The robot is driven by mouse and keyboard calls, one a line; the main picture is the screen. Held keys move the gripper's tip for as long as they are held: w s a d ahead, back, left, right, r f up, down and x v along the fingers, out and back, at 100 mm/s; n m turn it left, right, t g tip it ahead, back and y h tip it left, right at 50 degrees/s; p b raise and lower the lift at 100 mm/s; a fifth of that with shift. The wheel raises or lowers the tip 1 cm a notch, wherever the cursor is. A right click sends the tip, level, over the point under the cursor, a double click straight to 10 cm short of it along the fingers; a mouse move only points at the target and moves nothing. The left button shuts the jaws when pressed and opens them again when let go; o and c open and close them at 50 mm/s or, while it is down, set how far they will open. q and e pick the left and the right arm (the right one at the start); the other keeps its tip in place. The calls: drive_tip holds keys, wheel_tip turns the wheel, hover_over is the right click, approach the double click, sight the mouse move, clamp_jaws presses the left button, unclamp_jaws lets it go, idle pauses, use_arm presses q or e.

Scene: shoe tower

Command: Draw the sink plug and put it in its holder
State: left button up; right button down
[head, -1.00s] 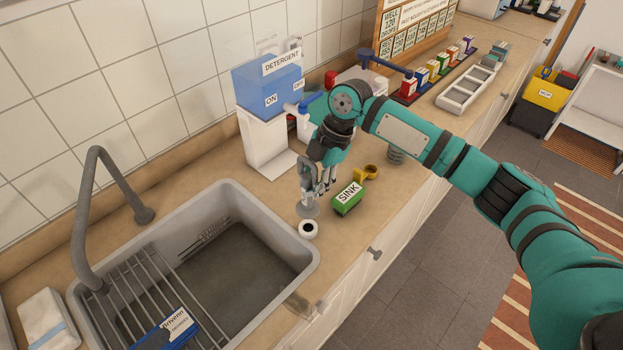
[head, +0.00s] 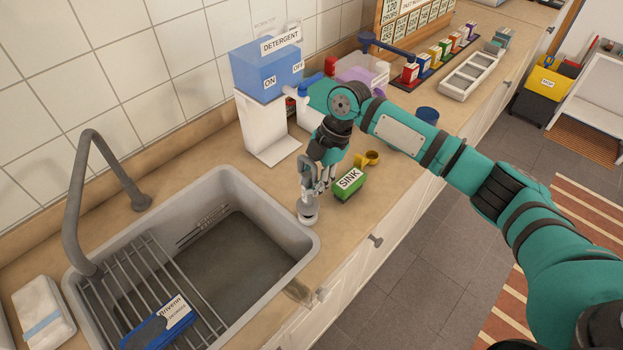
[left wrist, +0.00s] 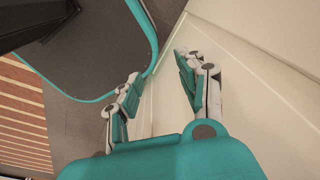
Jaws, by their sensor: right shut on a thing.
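My right gripper (head: 313,182) points down beside the sink's right rim, shut on the grey sink plug (head: 308,203) by its upper part. The plug hangs upright over the small white round holder (head: 308,219) on the counter. The plug hides most of the holder, so I cannot tell whether it is seated or just above. The grey sink (head: 225,178) lies to the left, its drain not visible. My left gripper (left wrist: 158,95) is open and empty in the left wrist view, beside a pale cabinet front; it does not show in the head view.
A green block marked SINK (head: 350,183) and a yellow ring-shaped thing (head: 367,159) stand right of the plug. The detergent dispenser (head: 266,110) is behind. The grey tap (head: 105,180) and a rack with a blue packet (head: 160,322) are at the left.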

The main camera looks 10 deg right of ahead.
drive_tip(key=shift+p, duration=0.7)
idle(1.2)
drive_tip(key=shift+f+b, duration=0.75)
drive_tip(key=shift+f, duration=0.75)
drive_tip(key=c, duration=0.9)
unclamp_jaws()
drive_tip(key=v, duration=1.2)
drive_tip(key=shift+s, duration=0.1)
